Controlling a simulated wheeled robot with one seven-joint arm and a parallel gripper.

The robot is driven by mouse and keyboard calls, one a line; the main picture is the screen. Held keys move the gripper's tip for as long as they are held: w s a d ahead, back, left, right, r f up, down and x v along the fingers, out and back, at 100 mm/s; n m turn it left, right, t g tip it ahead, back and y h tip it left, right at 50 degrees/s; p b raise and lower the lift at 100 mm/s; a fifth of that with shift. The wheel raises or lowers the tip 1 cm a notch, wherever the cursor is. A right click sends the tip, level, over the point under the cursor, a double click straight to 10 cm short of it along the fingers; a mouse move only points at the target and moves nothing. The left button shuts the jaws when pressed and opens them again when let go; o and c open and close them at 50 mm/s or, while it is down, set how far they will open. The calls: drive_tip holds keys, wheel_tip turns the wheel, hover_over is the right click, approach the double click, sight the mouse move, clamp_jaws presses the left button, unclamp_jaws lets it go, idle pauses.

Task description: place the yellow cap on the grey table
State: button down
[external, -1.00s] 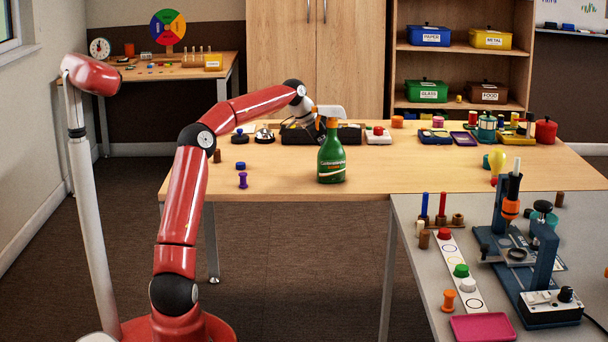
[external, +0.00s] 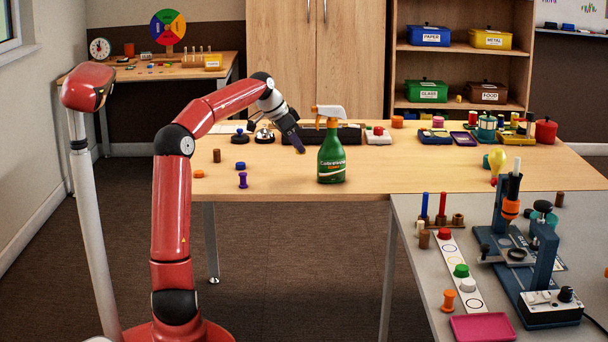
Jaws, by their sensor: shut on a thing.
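My gripper (external: 299,148) hangs over the wooden table, just left of the green spray bottle, with its fingers pointing down and to the right. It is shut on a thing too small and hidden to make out. I cannot pick out a yellow cap for certain in the external view. The grey table (external: 420,285) stands at the front right, well to the right of my gripper and adjoining the wooden table.
A green spray bottle (external: 332,160) stands upright on the wooden table (external: 400,176). On the grey table are a blue-framed device (external: 540,265), a white strip with coloured pieces (external: 455,255), and a pink tray (external: 483,327). Bare grey surface shows along its left side.

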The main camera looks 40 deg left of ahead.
drive_tip(key=s+d+r+n+y, duration=0.2)
drive_tip(key=s+d+r+n, duration=0.2)
drive_tip(key=d+r, duration=0.45)
drive_tip(key=w+d+m+h+p, duration=0.15)
drive_tip(key=d+m, duration=0.25)
drive_tip(key=d, duration=0.8)
drive_tip(key=m+g+h+p, duration=0.2)
drive_tip(key=m+g+h, duration=0.3)
drive_tip(key=m, duration=0.9)
hover_over(437, 293)
drive_tip(key=shift+g+y, duration=0.5)
drive_tip(key=shift+y, duration=0.05)
wheel_tip(437, 293, down, 11)
drive_tip(key=shift+r, duration=0.15)
drive_tip(key=c, duration=2.2)
unclamp_jaws()
drive_tip(key=shift+f+b, duration=0.6)
drive_tip(key=shift+f, duration=1.6)
drive_tip(key=c, duration=2.2)
unclamp_jaws()
